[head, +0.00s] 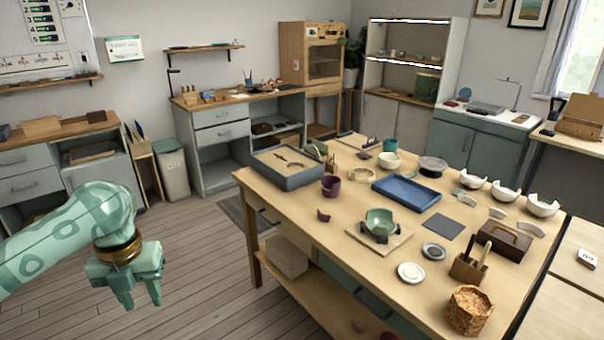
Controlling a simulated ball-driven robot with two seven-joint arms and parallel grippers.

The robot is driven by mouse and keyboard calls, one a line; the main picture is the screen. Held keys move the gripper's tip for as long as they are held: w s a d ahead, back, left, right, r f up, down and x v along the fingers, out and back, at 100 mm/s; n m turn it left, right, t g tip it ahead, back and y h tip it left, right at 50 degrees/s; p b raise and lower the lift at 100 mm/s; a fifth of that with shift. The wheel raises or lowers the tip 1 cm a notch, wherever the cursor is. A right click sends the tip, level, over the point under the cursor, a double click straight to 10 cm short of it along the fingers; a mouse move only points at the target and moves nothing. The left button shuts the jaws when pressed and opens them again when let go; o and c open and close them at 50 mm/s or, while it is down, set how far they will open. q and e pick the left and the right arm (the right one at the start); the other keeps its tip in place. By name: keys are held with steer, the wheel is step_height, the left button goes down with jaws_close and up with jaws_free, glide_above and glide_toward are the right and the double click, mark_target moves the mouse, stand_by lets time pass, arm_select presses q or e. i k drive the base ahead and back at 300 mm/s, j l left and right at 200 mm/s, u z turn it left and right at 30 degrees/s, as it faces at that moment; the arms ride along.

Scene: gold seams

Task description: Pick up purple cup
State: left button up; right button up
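The purple cup (331,187) stands on the wooden worktable (285,212), near its left long edge and just right of the grey tray's corner. Its rim looks uneven. A small purple shard (323,215) lies apart from it, closer to me at the table edge. My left gripper (142,299) hangs over the floor at the lower left, well left of the table and far from the cup. Its fingers point down, apart, with nothing between them. My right gripper does not show.
The grey tray (290,181) stands behind and left of the cup. A blue tray (406,193) lies to the right. A green bowl (380,220) sits on a board to the front right. White broken bowls (505,190) line the far right. The floor between gripper and table is clear.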

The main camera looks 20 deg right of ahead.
mark_target(331, 184)
steer(key=i, duration=1.1)
steer(key=i+z, duration=0.35)
steer(key=i+j+z, duration=0.15)
steer(key=z, duration=0.25)
steer(key=i+j+z, duration=0.35)
steer(key=i+z, duration=0.15)
steer(key=z, duration=0.2)
steer(key=i+j+z, duration=0.15)
steer(key=z, duration=0.25)
steer(key=i+j+z, duration=0.1)
steer(key=z, duration=0.25)
